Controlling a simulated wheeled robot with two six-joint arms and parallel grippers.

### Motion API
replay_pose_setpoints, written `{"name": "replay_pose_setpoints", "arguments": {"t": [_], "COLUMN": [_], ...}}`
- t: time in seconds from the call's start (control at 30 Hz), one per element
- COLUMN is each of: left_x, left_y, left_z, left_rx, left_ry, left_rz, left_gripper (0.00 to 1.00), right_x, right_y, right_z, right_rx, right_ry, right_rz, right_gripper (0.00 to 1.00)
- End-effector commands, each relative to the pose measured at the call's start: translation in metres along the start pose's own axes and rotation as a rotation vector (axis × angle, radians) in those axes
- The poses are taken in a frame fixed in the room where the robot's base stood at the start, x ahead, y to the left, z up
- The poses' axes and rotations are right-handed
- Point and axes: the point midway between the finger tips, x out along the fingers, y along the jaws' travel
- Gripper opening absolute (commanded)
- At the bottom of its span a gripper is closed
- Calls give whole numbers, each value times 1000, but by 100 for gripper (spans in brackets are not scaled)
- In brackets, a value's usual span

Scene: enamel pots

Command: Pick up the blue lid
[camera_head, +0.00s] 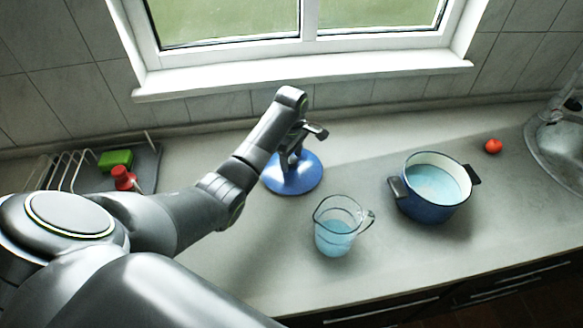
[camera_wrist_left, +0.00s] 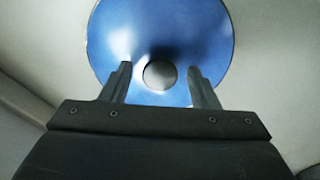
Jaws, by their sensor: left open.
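The blue lid (camera_head: 308,181) lies flat on the grey counter, left of the pot, in the head view. My left gripper (camera_head: 292,167) is over the lid and hides part of it. In the left wrist view the blue lid (camera_wrist_left: 205,35) fills the upper middle, with a round grey knob (camera_wrist_left: 160,74) at its centre. My left gripper (camera_wrist_left: 160,80) is open, with one finger on each side of the knob; I cannot tell whether they touch it. My right gripper does not show.
A blue pot (camera_head: 430,208) with pale blue liquid stands to the right. A glass jug (camera_head: 335,240) with blue liquid stands in front of the lid. A wire rack (camera_head: 70,170), green sponge (camera_head: 115,159) and red bottle (camera_head: 122,178) are left; a tomato (camera_head: 493,146) and sink (camera_head: 560,150) are right.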

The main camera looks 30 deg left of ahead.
Motion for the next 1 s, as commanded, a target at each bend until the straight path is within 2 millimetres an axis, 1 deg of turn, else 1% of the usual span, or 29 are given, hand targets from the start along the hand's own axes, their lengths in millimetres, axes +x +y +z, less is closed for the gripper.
{"name": "replay_pose_setpoints", "arguments": {"t": [0.03,0.07,0.3,0.37,0.4,0.6,0.67,0.73,0.87,0.93,1.0], "left_x": [0,0,0,0,-1,-2,-5,-12,-37,-53,-71], "left_y": [0,0,0,0,0,1,1,2,2,2,2], "left_z": [0,0,0,0,0,0,0,0,0,-1,0], "left_rx": [0,0,0,0,0,0,0,0,0,1,1], "left_ry": [0,0,-1,-1,0,0,0,0,1,2,1], "left_rz": [0,0,0,0,1,2,3,5,8,8,7], "left_gripper": [55,52,21,13,11,11,11,11,11,11,11], "right_x": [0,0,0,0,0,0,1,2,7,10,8], "right_y": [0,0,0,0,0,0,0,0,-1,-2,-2], "right_z": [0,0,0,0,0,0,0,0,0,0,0], "right_rx": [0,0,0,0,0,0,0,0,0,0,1], "right_ry": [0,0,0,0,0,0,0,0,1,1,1], "right_rz": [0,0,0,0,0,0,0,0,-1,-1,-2], "right_gripper": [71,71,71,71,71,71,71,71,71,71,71]}}
